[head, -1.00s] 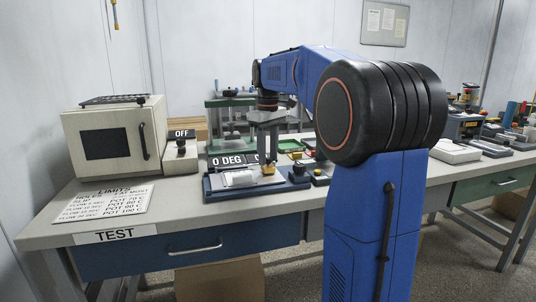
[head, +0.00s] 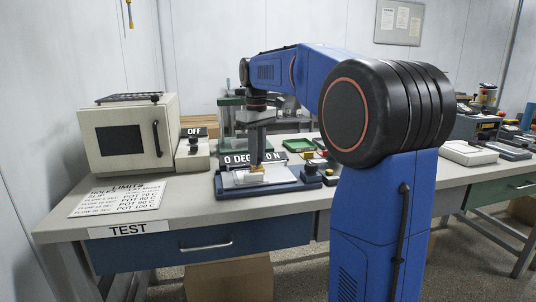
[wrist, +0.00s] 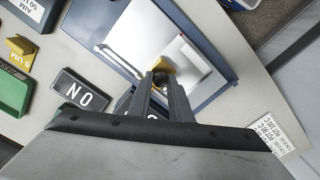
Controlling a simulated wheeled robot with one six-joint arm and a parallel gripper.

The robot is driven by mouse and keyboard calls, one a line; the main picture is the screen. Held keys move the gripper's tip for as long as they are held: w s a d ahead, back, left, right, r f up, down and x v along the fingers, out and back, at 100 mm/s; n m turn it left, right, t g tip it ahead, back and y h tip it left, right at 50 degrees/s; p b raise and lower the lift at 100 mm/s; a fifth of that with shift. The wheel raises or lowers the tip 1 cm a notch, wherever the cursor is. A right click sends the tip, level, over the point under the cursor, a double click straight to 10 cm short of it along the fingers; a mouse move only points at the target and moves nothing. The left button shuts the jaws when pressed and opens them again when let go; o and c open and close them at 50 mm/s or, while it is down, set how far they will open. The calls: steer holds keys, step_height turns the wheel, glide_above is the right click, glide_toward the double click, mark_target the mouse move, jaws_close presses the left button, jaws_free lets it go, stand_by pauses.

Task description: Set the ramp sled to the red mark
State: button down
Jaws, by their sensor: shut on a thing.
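The ramp tester has a dark blue base (head: 228,191) with a pale plate (head: 240,178) on it. The sled, a small yellow block (head: 257,174), sits on the plate near its middle. My gripper (head: 255,162) points down from above and is shut on the sled; the fingers also show in the wrist view (wrist: 160,90). They hide part of the sled. I cannot make out a red mark in either view.
Displays reading "0 DEG" (head: 236,160) and "ON" (head: 273,157) stand behind the base. An oven (head: 127,135), a box marked "OFF" (head: 193,150) and a limits card (head: 120,199) are to the left. A green tray (head: 298,145) lies behind.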

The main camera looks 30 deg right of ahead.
steer(key=shift+a, duration=0.15)
steer(key=c, duration=1.6)
jaws_free()
step_height(320, 180, up, 17)
steer(key=shift+r, duration=0.2)
steer(key=s+a+f+m+t, duration=0.1)
steer(key=s+a+f, duration=0.2)
steer(key=s+f, duration=0.8)
steer(key=s+a+f+m+t, duration=0.1)
steer(key=s+a+f+t, duration=0.1)
steer(key=s+f, duration=0.9)
steer(key=s+a+f+m+t, duration=0.1)
steer(key=s+a+f, duration=0.3)
steer(key=s+f, duration=0.7)
step_height(320, 180, down, 3)
steer(key=shift+m+t, duration=0.3)
steer(key=shift+t, duration=0.1)
